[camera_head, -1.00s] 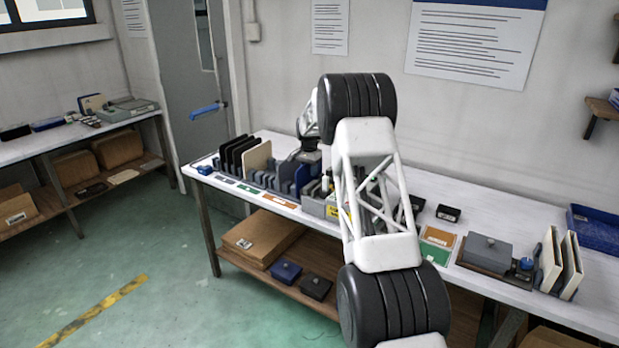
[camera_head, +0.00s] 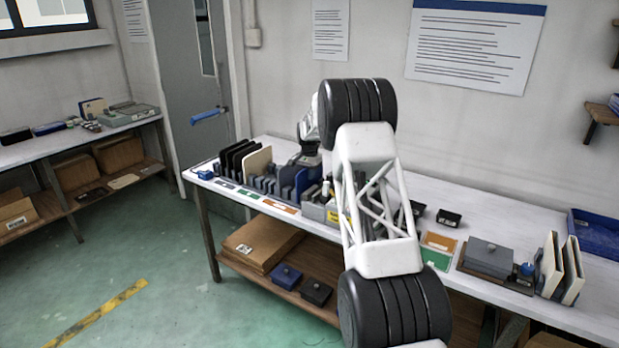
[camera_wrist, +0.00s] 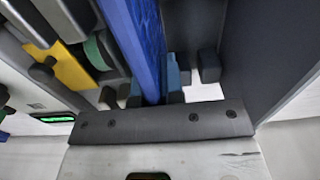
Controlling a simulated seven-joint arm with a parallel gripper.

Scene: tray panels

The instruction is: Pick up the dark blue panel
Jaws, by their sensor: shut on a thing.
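The dark blue panel (camera_head: 302,180) stands upright in the grey slotted rack on the long table, right of the cream panel. My gripper (camera_head: 307,159) is at its top edge, shut on it; the fingers are small and partly hidden behind my arm. In the wrist view the blue panel (camera_wrist: 143,45) runs down the middle as a bright blue edge. Its lower end is between small dark posts above a dark bar with screws. I cannot tell whether it is clear of the rack.
Several black panels (camera_head: 236,157) and a cream panel (camera_head: 257,163) stand left in the rack. Right of my arm are a small black bin (camera_head: 448,217), a grey box (camera_head: 489,256), two cream panels (camera_head: 560,267) and a blue tray (camera_head: 596,233). The table behind my arm looks clear.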

